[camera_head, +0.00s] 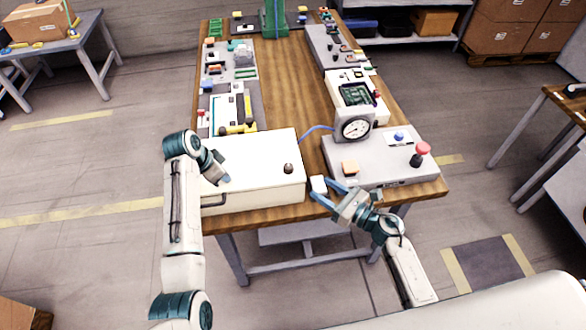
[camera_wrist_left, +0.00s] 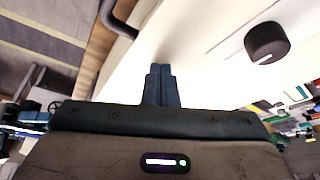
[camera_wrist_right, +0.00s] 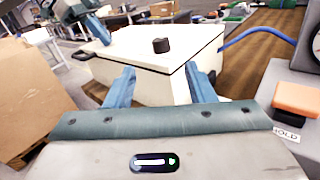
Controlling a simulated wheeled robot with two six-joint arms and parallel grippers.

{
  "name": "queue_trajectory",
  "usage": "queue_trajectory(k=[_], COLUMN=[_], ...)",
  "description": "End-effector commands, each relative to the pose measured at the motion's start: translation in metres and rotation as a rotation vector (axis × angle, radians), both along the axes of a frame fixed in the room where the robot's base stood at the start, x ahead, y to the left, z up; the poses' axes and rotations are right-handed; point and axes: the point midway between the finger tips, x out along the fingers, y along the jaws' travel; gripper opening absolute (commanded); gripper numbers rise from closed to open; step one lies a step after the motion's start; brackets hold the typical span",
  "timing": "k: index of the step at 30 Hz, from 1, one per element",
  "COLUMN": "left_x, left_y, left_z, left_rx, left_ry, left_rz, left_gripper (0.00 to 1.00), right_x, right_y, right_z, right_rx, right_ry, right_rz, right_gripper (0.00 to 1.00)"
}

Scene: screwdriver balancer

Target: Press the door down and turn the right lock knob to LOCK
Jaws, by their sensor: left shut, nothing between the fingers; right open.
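The white box's door (camera_head: 255,152) is its flat top panel; it lies about level, and I cannot tell whether it is fully seated. The right lock knob (camera_head: 288,168) is a dark round knob near the door's front right. It shows a white mark in the left wrist view (camera_wrist_left: 267,42) and also stands clear in the right wrist view (camera_wrist_right: 161,45). My left gripper (camera_head: 220,180) is shut and empty, its tips at the door's left part, touching or just above it. My right gripper (camera_head: 322,188) is open and empty, off the box's front right corner.
A dark handle (camera_head: 214,203) is on the box's front left. Right of the box stands a grey station with a gauge (camera_head: 355,127), an orange block (camera_head: 350,168) and a red button (camera_head: 422,149). A blue cable (camera_head: 318,128) runs behind. Bare wood (camera_head: 285,95) runs down the table's middle.

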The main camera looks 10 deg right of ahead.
Motion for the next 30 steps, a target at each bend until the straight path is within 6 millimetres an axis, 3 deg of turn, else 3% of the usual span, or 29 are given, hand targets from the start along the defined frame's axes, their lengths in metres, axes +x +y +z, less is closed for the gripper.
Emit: queue_trajectory(k=[1, 8, 21, 30], left_x=[-0.004, -0.004, -0.004, -0.004], left_y=[0.000, 0.000, 0.000, 0.000], left_z=[-0.007, -0.007, -0.007, -0.007], left_rx=[0.002, 0.002, 0.003, 0.003], left_ry=[0.016, 0.016, 0.016, 0.016], left_rz=[-0.001, -0.001, -0.002, -0.002], left_gripper=[0.00, 0.00, 0.00, 0.00], right_x=[0.000, 0.015, 0.077, 0.091], right_y=[-0.001, 0.011, 0.066, 0.078], right_z=[-0.001, 0.001, 0.001, -0.001], right_rx=[-0.019, -0.044, -0.041, -0.044], right_ry=[-0.016, -0.041, -0.038, -0.036], right_rz=[0.003, 0.007, 0.007, 0.007], right_gripper=[0.49, 0.49, 0.49, 0.49])
